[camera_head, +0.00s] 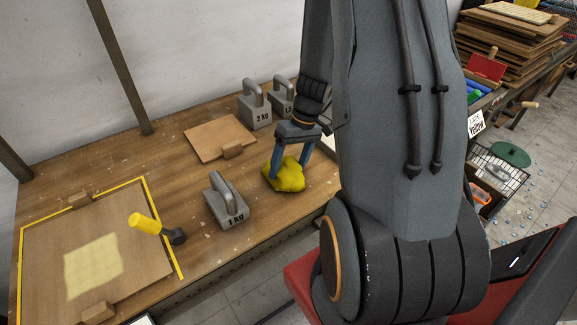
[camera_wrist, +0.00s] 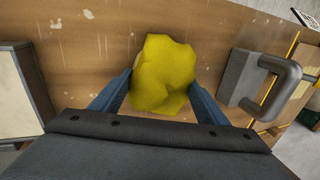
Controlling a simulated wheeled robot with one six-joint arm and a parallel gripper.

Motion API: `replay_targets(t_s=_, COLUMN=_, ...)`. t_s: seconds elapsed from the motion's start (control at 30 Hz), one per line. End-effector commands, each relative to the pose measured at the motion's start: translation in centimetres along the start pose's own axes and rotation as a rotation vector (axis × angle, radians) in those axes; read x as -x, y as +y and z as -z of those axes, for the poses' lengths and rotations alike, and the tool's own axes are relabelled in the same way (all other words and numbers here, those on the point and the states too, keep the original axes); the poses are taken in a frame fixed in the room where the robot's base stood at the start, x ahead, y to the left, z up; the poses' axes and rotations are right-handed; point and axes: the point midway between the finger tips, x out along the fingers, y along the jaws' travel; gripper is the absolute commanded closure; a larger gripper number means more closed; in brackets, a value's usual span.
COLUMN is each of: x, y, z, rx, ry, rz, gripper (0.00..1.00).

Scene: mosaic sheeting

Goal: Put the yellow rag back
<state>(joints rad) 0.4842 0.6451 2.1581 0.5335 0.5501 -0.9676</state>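The rag appears to rest on the bench.
A wooden board (camera_head: 219,138) lies behind. A wire basket (camera_head: 497,178) is at right.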

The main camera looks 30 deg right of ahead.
Motion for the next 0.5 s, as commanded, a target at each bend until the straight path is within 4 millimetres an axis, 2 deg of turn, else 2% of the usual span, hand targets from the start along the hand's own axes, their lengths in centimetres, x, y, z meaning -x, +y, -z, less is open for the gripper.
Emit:
replay_targets(t_s=0.33, x=0.2, y=-0.1, z=0.0, rx=0.0, ry=0.0, rz=0.0, gripper=0.24)
replay_targets(t_s=0.5, x=1.8, y=0.0, z=0.1, rx=0.001, ry=0.004, rz=-0.001, gripper=0.24)
